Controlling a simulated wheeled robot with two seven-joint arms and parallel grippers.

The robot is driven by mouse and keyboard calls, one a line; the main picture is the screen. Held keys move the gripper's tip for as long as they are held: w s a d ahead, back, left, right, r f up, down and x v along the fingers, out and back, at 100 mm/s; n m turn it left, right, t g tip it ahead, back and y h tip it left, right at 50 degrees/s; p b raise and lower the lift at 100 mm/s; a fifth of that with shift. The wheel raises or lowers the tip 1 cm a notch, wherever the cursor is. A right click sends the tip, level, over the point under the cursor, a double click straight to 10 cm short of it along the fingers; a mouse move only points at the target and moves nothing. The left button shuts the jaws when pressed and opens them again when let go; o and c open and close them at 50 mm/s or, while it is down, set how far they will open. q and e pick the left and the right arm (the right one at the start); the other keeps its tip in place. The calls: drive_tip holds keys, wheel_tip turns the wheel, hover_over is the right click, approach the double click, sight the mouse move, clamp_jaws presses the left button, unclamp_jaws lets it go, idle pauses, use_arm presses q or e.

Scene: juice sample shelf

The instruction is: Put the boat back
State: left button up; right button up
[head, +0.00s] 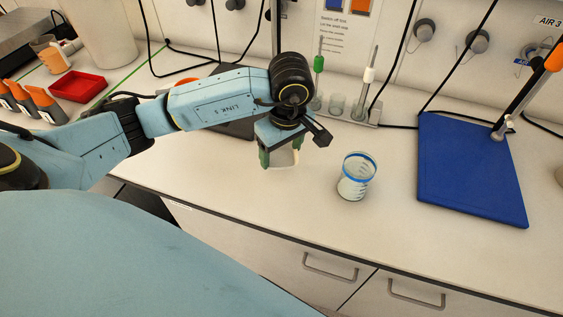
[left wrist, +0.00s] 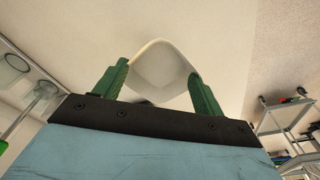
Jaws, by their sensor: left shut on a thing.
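The boat is a small pale weighing boat (left wrist: 163,75). In the left wrist view it sits between the two green fingers of my left gripper (left wrist: 160,70). In the head view my left gripper (head: 281,155) points down over the bench, left of the beaker, and is shut on the boat. Only a pale bit of the boat (head: 284,161) shows there between the fingers. I cannot tell whether the boat touches the bench. My right gripper is not in view.
A glass beaker with a blue rim (head: 355,178) stands right of my left gripper. A blue mat (head: 470,175) lies at the right. A stand with probes (head: 350,112) is behind. A red tray (head: 78,87) is far left. The bench front is clear.

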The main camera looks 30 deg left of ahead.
sight(283, 156)
use_arm(q)
drive_tip(key=shift+f, duration=2.15)
drive_tip(key=shift+f, duration=0.2)
drive_tip(key=o, duration=1)
drive_tip(key=shift+c, duration=0.2)
drive_tip(key=shift+r, duration=0.1)
drive_tip(key=r, duration=0.4)
drive_tip(key=d+r, duration=0.1)
drive_tip(key=r, duration=0.7)
drive_tip(key=shift+s+d+r, duration=0.1)
drive_tip(key=shift+s+d, duration=0.1)
drive_tip(key=shift+s, duration=0.05)
